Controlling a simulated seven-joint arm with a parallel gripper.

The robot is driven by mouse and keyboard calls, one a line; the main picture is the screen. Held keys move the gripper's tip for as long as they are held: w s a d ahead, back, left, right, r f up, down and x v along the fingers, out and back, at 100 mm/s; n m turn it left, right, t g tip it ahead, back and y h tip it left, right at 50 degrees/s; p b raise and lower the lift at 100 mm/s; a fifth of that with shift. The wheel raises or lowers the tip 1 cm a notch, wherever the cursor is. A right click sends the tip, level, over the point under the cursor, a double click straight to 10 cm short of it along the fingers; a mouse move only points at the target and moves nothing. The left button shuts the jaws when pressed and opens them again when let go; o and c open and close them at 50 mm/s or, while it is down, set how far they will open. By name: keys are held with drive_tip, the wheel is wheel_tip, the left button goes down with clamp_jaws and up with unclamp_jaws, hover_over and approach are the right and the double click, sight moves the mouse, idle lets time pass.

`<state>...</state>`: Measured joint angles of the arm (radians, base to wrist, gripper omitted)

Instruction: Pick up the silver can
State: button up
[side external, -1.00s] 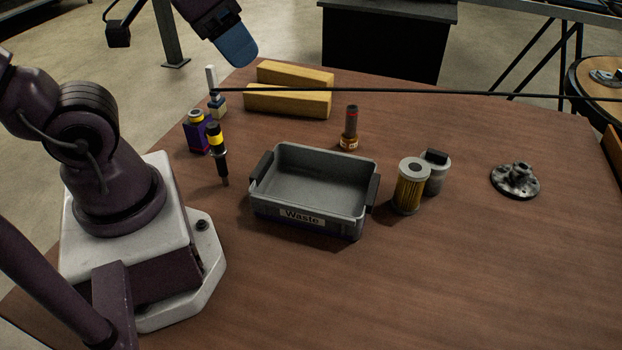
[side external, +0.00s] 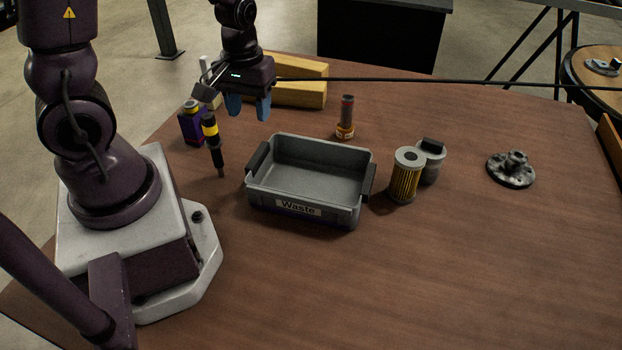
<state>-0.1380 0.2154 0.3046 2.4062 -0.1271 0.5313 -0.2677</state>
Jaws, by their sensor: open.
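The silver can (side external: 431,163) is a grey-silver cylinder with a dark top. It stands on the table right of the waste bin, just behind a yellow pleated filter (side external: 405,177) that hides part of its left side. My gripper (side external: 248,107) points down with blue fingertips, open and empty. It is above the table behind the bin's left end, well to the left of the can.
The grey waste bin (side external: 308,208) stands between my base and the can. A small red-brown cylinder (side external: 346,117), yellow blocks (side external: 300,94), a purple box (side external: 191,123), a black-yellow tool (side external: 214,148) and a metal flange (side external: 511,169) are around. The front right table is clear.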

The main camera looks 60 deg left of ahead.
sight(258, 154)
wheel_tip(258, 154, down, 12)
drive_tip(key=shift+w+d+r, duration=0.1)
drive_tip(key=shift+w+r, duration=0.05)
idle(0.5)
clamp_jaws()
